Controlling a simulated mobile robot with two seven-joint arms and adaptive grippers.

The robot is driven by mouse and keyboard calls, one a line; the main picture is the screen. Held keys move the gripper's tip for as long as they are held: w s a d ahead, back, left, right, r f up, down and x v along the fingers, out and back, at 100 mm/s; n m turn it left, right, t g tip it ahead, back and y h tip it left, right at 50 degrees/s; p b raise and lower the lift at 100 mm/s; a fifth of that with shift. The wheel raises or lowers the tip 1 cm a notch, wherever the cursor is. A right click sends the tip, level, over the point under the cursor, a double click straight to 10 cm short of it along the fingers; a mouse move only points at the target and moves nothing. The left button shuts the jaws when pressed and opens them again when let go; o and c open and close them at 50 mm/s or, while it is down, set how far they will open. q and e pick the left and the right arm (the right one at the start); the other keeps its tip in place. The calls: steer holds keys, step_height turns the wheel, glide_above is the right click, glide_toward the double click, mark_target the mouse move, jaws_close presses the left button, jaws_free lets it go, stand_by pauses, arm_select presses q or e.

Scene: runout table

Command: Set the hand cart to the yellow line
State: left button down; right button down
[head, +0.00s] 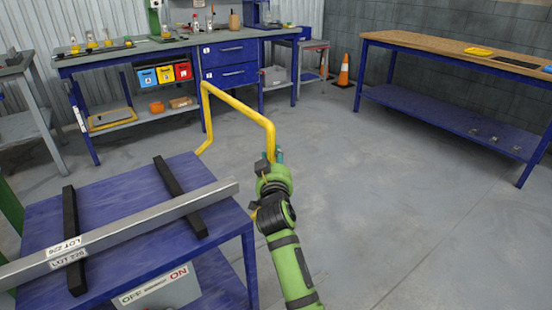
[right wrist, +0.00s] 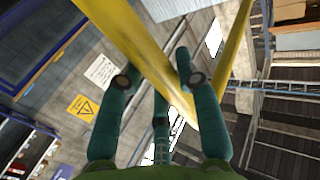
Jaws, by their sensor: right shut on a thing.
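The hand cart appears to be the blue table-like frame (head: 130,190) at the lower left. A bent yellow tube handle (head: 238,105) rises from its far right corner and reaches right. My right gripper (head: 270,160) is at the near side of the handle, shut on it. In the right wrist view, the yellow tube (right wrist: 150,65) passes between the teal fingers (right wrist: 160,82). The gripper and arm hide the tube's near lower end. I see no yellow line on the floor in the head view. My left gripper is not in view.
A grey metal bar (head: 140,230) lies across black strips on the cart. A blue workbench (head: 140,50) stands at the back left. A wood-topped bench (head: 440,45) stands at the right, beside an orange cone (head: 344,72). Grey floor (head: 370,200) is clear between them.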

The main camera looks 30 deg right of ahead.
steer(key=shift+a+r, duration=0.1)
steer(key=shift+a, duration=0.15)
steer(key=c, duration=0.8)
jaws_free()
steer(key=shift+c, duration=0.2)
steer(key=shift+s+a, duration=0.25)
steer(key=shift+s, duration=0.1)
steer(key=v, duration=0.6)
steer(key=shift+s, duration=0.3)
steer(key=shift+a, duration=0.1)
